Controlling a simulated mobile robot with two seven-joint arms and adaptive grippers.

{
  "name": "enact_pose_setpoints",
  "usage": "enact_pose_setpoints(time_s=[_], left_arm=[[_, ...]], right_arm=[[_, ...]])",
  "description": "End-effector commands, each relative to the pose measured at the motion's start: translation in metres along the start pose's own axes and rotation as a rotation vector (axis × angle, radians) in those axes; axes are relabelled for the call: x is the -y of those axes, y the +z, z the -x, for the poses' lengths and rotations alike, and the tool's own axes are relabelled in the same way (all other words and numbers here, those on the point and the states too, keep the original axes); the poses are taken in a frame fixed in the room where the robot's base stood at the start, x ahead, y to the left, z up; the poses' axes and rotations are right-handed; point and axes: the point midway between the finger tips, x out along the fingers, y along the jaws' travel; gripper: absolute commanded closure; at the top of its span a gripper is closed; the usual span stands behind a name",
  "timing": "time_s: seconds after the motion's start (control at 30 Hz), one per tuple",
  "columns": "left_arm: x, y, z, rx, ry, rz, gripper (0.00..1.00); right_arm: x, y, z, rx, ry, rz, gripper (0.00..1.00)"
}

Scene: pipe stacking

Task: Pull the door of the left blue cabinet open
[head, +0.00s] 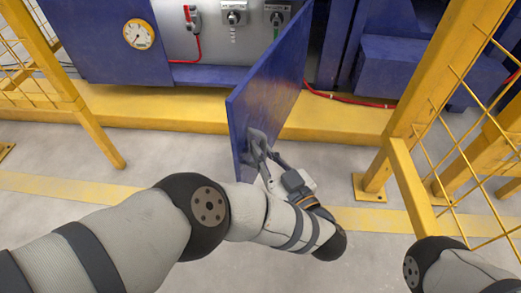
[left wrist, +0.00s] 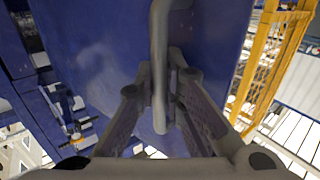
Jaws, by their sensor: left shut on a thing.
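The blue cabinet door (head: 270,85) stands swung out towards me, and its edge and outer face show in the head view. Behind it is the cabinet's grey inner panel (head: 214,25). My left gripper (head: 262,150) is at the lower near part of the door. In the left wrist view the left gripper (left wrist: 168,100) is shut on the grey door handle (left wrist: 158,50), with a finger on each side of the bar. The blue door face (left wrist: 105,55) fills the picture behind the handle. My right gripper is out of view; only part of that arm shows at lower right.
Yellow mesh fencing (head: 402,120) stands at right, and another yellow fence (head: 68,90) at left. A yellow ledge (head: 180,108) runs below the cabinet. A round gauge (head: 138,34) is on the blue front at left. Grey floor (head: 100,215) before the cabinet is clear.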

Motion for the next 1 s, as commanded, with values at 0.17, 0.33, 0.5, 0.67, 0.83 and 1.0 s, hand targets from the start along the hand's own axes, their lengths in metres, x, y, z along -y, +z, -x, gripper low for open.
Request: enact_pose_setpoints(time_s=[0.17, 0.33, 0.5, 0.67, 0.83, 1.0], left_arm=[[0.002, 0.003, 0.002, 0.009, -0.003, -0.006, 0.69], [0.001, 0.002, 0.002, 0.006, -0.002, -0.004, 0.69], [0.001, 0.002, 0.001, 0.005, -0.001, -0.002, 0.69], [0.004, 0.0, -0.003, 0.003, 0.007, -0.002, 0.69], [0.024, -0.004, -0.028, -0.002, 0.074, -0.004, 0.69], [0.048, -0.005, -0.063, -0.003, 0.174, -0.002, 0.69]], right_arm=[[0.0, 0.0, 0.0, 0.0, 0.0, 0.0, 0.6], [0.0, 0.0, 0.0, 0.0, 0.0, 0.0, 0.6], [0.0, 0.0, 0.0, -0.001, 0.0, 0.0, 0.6], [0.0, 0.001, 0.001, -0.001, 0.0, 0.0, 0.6], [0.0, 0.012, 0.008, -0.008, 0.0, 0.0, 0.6], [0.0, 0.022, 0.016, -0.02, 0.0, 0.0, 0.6]])
